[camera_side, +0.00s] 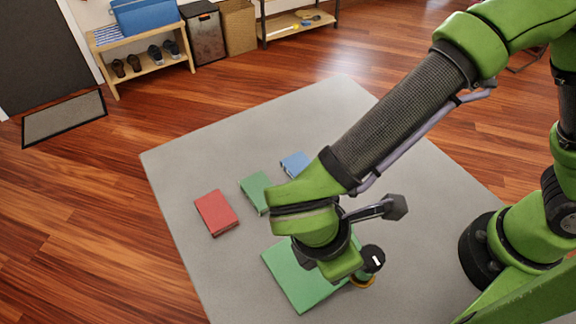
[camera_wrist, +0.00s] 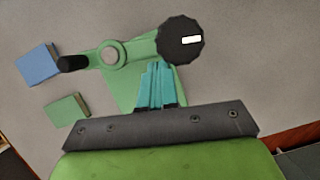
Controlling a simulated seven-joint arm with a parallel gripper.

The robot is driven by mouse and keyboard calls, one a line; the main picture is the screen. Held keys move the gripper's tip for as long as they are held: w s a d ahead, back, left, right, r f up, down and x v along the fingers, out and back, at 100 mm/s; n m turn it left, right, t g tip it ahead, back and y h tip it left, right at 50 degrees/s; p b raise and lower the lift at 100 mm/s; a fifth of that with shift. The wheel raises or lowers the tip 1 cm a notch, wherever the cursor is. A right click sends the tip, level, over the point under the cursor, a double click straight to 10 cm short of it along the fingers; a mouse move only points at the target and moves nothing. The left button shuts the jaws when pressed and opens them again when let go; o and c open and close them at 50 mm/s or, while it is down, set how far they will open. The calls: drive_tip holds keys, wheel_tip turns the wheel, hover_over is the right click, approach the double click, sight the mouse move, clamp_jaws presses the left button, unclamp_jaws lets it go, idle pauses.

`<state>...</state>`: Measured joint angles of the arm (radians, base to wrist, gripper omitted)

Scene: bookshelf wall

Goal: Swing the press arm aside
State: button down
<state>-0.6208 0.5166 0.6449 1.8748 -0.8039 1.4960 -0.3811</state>
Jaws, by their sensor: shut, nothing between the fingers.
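The press arm is a green bar (camera_wrist: 135,48) with a round boss and ring (camera_wrist: 112,56) in the wrist view. A black ribbed knob with a white mark (camera_wrist: 181,40) sits at its right end, and a black handle grip (camera_wrist: 73,63) is at its left. A green base plate (camera_wrist: 128,90) lies below; it also shows in the side view (camera_side: 297,286), partly hidden by my wrist. The knob (camera_side: 373,258) shows there too. My gripper (camera_wrist: 157,70) has teal fingers together, empty, just below the bar and left of the knob. I cannot tell whether they touch.
A red book (camera_side: 216,212), a green book (camera_side: 257,192) and a blue book (camera_side: 296,164) lie left of and beyond the press on the grey mat (camera_side: 190,150). The mat's far part is clear. A shoe bench (camera_side: 140,65) stands far back.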

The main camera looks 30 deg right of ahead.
drive_tip(key=n, duration=0.1)
drive_tip(key=s+d+n+t, duration=0.1)
drive_tip(key=n, duration=0.1)
drive_tip(key=shift+d, duration=0.2)
drive_tip(key=shift+a, duration=0.1)
